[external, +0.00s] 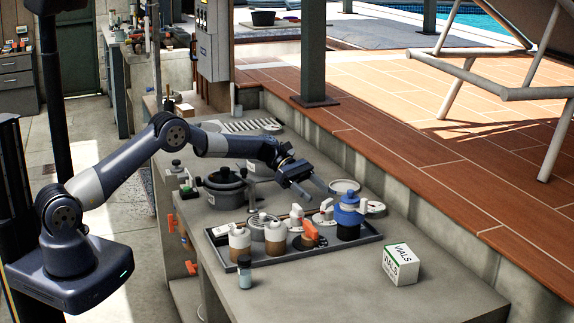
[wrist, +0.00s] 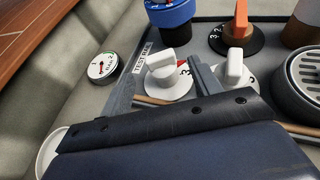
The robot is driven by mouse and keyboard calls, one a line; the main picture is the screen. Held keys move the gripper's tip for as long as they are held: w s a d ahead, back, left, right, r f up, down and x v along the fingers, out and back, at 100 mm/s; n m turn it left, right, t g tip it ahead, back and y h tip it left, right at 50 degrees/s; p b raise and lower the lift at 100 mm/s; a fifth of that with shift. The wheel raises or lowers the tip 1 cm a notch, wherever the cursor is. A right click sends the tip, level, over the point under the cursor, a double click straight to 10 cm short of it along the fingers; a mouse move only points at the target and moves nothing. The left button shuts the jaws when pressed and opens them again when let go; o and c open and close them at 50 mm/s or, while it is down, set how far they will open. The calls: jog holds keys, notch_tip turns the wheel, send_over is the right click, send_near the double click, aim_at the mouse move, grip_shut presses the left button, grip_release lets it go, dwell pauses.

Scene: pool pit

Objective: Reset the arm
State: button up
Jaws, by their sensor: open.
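My arm reaches from the left over the grey bench in the external view. My gripper (external: 320,194) is open and empty, pointing down to the right above the back edge of the dark tray (external: 330,252). In the wrist view its two grey fingers stand apart, with a white knob (wrist: 162,72) with red markings beyond and between them. I cannot tell whether the fingers touch anything.
The tray holds a blue-topped device (external: 348,214), an orange knob (external: 310,234) and white-capped jars (external: 240,240). A dark pot (external: 226,188) stands behind it. A VIALS box (external: 401,264) and a small bottle (external: 244,272) stand nearby. A gauge (wrist: 102,66) lies beside the tray.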

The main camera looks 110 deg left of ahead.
jog(key=s+a+r+n+y+b, duration=0.2)
jog(key=s+a+r+n+y, duration=0.15)
jog(key=s+y, duration=0.2)
jog(key=shift+n+g+h, duration=0.35)
jog(key=shift+g, duration=0.05)
jog(key=w+d+f, duration=0.1)
jog(key=w, duration=0.1)
jog(key=w+d+f, duration=0.1)
jog(key=w, duration=0.1)
jog(key=w+d+f+b, duration=0.1)
jog(key=w, duration=0.1)
jog(key=shift+f, duration=0.1)
